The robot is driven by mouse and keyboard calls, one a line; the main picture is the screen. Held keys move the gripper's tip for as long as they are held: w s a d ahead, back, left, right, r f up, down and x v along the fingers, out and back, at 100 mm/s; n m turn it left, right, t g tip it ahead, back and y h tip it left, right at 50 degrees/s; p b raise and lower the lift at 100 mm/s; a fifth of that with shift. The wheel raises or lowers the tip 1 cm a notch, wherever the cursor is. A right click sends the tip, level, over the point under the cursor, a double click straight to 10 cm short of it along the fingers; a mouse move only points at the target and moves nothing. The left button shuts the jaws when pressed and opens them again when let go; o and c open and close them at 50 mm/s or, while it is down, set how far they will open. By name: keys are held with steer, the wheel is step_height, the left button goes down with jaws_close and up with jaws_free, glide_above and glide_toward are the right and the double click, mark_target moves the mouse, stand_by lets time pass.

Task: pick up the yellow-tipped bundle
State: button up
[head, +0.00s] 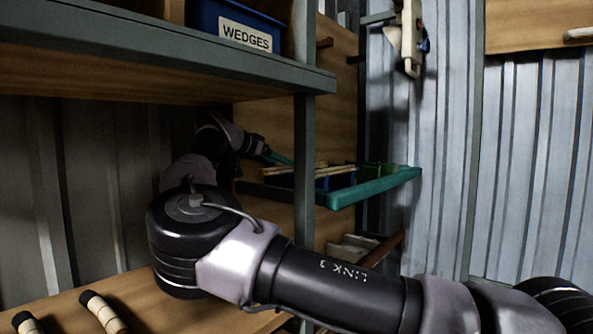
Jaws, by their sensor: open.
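My gripper (281,158) is small and partly shadowed at the end of my arm, which reaches in under the upper shelf. It is open, at the left end of a teal-edged rack (378,187) on the wooden panel. Pale tan rods (300,170) lie on the rack just right of and below the gripper; I cannot tell whether it touches them. No yellow tip can be made out, so I cannot tell which rods are the yellow-tipped bundle. Blue and green parts (378,169) show in the rack beside the rods.
A grey shelf edge (180,50) runs above my arm, with a blue bin labelled WEDGES (238,28) on it. A grey post (304,150) stands close to the gripper. Dark-ended tan pieces (103,312) lie on the lower wooden shelf at the left. Open space lies right of the rack.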

steer(key=shift+w+d, duration=0.55)
steer(key=shift+w, duration=0.05)
steer(key=x, duration=0.5)
steer(key=shift+w+d+f, duration=0.1)
steer(key=shift+w+d, duration=0.05)
steer(key=shift+w, duration=0.2)
jaws_close()
